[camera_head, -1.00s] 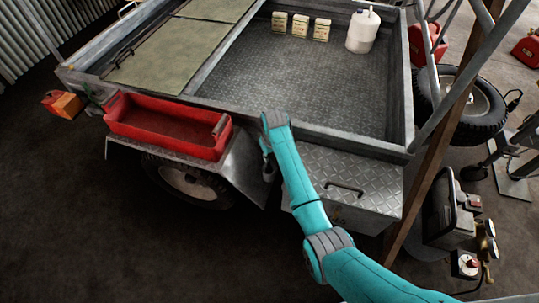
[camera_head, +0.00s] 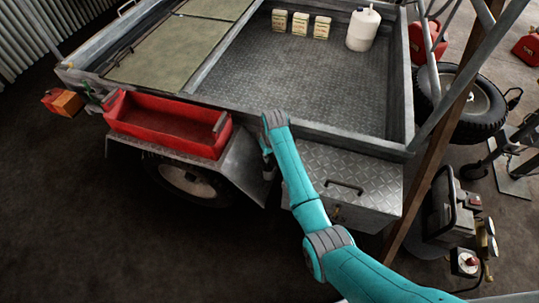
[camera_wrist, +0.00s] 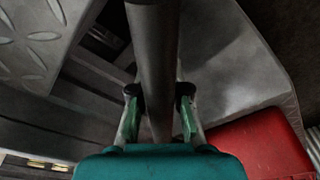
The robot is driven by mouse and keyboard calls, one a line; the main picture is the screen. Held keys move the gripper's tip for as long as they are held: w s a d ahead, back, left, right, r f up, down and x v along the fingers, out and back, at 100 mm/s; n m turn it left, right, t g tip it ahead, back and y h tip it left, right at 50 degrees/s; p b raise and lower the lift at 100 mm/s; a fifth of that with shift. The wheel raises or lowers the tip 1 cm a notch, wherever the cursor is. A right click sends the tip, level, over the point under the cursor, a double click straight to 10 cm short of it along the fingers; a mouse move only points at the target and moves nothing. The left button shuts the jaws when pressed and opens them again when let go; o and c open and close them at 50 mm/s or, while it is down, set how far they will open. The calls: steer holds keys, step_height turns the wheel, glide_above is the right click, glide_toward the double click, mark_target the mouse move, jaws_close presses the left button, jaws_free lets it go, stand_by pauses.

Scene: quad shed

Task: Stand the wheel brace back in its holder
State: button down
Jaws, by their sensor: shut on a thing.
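A dark grey metal bar, which I take to be the wheel brace (camera_wrist: 155,60), runs from the top of the wrist view down between my fingers. My gripper (camera_wrist: 158,98) is shut on it, with one finger on each side. In the head view my gripper (camera_head: 267,160) is beside the trailer, between the mudguard and the chequer-plate box, mostly behind my teal arm. The ends of the brace are out of sight. I cannot make out the holder in either view.
The red tray (camera_head: 165,127) sits on the mudguard (camera_head: 240,165) left of my gripper. The chequer-plate box (camera_head: 350,180) is close on the right. The trailer bed (camera_head: 300,85) behind holds three small boxes and a white jug (camera_head: 363,30). A brown post (camera_head: 425,150) stands further right.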

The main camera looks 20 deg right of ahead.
steer(key=shift+f, duration=0.9)
stand_by(0.5)
steer(key=c, duration=1.1)
jaws_free()
steer(key=shift+o, duration=0.5)
steer(key=o, duration=0.4)
steer(key=shift+r, duration=4.5)
steer(key=shift+s, duration=0.1)
